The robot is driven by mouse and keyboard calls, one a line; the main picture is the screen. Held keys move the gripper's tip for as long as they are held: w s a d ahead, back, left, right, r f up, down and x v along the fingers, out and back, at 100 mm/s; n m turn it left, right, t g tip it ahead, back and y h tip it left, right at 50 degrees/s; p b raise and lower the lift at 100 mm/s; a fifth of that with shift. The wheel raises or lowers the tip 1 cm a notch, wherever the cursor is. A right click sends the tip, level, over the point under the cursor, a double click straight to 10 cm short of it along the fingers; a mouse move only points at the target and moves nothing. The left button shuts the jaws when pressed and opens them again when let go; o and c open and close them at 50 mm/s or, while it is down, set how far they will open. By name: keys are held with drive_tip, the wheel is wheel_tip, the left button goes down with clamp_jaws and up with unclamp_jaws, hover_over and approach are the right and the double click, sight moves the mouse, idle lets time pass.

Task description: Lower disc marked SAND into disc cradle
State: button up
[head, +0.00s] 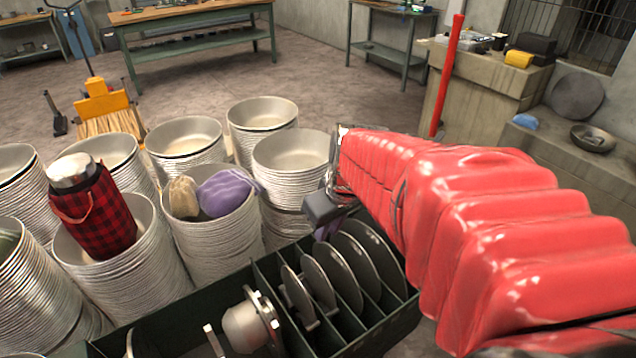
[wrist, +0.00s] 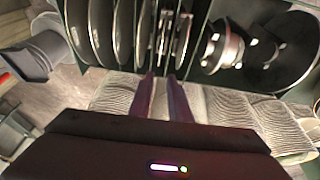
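Several metal discs (head: 340,275) stand on edge in the slots of a dark green rack (head: 262,290); the wrist view shows them too (wrist: 100,30). I cannot read any marking, so I cannot tell which disc is SAND or which part is the cradle. My gripper's two purple fingers (wrist: 161,76) are apart, with a clear gap between them. Their tips are near thin edge-on discs (wrist: 163,35); I cannot tell if they touch.
Stacks of metal bowls (head: 190,140) stand close behind the rack. A plaid red flask (head: 95,210) and a purple cloth bundle (head: 228,190) sit on the front stacks. A metal spindle-like part (head: 250,322) lies in the rack's left section.

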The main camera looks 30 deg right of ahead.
drive_tip(key=g, duration=0.1)
approach(363, 250)
wheel_tip(363, 250, up, 2)
drive_tip(key=shift+s+d+r, duration=0.15)
drive_tip(key=shift+s+d, duration=0.15)
drive_tip(key=shift+a+x, duration=0.2)
drive_tip(key=shift+x, duration=4.05)
drive_tip(key=shift+x, duration=1.7)
drive_tip(key=shift+a, duration=0.1)
drive_tip(key=shift+c, duration=0.2)
clamp_jaws()
